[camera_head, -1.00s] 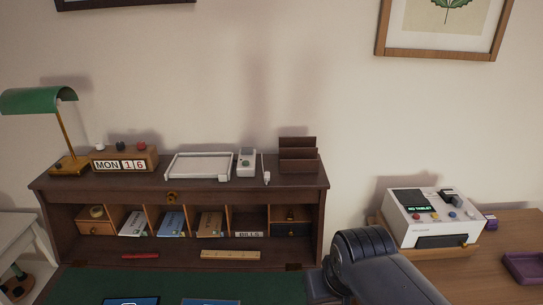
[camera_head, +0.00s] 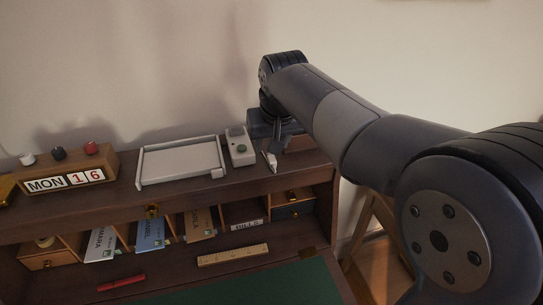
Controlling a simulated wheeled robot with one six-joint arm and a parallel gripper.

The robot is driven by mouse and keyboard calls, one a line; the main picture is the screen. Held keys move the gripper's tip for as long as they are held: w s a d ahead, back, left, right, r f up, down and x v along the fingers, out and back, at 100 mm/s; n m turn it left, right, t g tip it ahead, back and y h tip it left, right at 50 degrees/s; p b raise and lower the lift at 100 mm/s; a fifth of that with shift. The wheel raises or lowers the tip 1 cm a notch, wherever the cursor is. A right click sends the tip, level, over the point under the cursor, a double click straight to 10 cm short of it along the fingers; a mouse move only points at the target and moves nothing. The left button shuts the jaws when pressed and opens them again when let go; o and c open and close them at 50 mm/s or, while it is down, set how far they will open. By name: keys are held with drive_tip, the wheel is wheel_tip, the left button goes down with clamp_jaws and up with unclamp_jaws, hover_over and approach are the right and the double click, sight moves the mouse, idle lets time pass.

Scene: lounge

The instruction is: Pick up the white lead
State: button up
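The white lead (camera_head: 270,161) is a small, slim white piece on top of the desk's upper shelf, just right of a white handheld device with a green button (camera_head: 240,147). My gripper (camera_head: 275,145) points down from the end of my arm, right at the lead's far end. One dark finger shows. The rest of the gripper is hidden behind the arm or too small to tell, so I cannot see whether it touches the lead or how its fingers stand.
A white tray (camera_head: 181,162) lies left of the device. A wooden calendar block (camera_head: 65,178) stands further left. The brown letter rack (camera_head: 300,143) is mostly hidden behind my arm. Below are cubbies with envelopes, a wooden ruler (camera_head: 233,256) and a red pen (camera_head: 121,283).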

sight(272, 158)
drive_tip(key=shift+x, duration=0.85)
drive_tip(key=shift+d+p+x, duration=0.15)
drive_tip(key=shift+p+x, duration=0.15)
drive_tip(key=shift+x, duration=1)
drive_tip(key=shift+d+p+x, duration=0.2)
drive_tip(key=shift+p+x, duration=0.1)
drive_tip(key=shift+x, duration=0.95)
drive_tip(key=shift+w, duration=0.1)
clamp_jaws()
